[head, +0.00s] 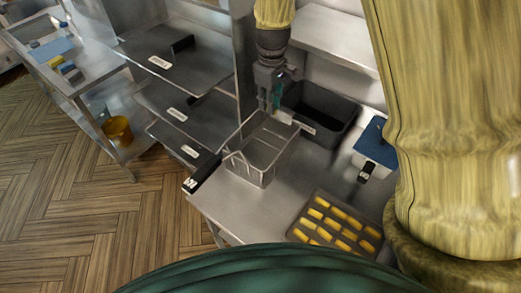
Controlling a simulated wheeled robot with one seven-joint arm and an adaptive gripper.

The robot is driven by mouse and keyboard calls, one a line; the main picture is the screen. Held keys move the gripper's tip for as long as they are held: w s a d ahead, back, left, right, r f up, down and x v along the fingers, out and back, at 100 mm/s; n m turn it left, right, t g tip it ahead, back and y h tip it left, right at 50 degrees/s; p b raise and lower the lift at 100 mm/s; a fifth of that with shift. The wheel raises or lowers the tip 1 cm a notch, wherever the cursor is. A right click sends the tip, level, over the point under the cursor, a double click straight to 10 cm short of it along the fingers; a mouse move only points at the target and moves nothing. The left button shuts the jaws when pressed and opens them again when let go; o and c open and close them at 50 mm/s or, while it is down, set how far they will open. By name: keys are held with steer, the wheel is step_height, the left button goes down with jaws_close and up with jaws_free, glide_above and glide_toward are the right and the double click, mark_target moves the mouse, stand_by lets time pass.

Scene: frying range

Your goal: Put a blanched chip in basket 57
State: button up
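A metal frying basket (239,166) stands on the steel counter, left of its middle; no number can be read on it. Several yellow chips (322,201) lie in rows on a dark tray (299,235) at the front right of the counter. My gripper (271,108) points down at the basket's far edge, well away from the tray. Its fingers are small and partly dark, with a teal patch beside them. I cannot tell whether they are apart or hold anything, or whether they touch the basket.
A black bin (338,111) with a white label stands behind the basket. A blue-topped container (375,145) is at the right, partly behind my arm. Labelled dark shelves (205,65) stand left of the counter. Bare counter (290,185) lies between basket and tray.

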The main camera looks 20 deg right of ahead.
steer(key=o, duration=0.3)
steer(key=shift+w+f, duration=0.25)
steer(key=shift+w, duration=0.1)
steer(key=shift+r, duration=0.15)
steer(key=shift+w+r, duration=0.1)
steer(key=shift+r, duration=0.5)
step_height(320, 180, up, 10)
steer(key=shift+r, duration=0.15)
steer(key=shift+w, duration=0.15)
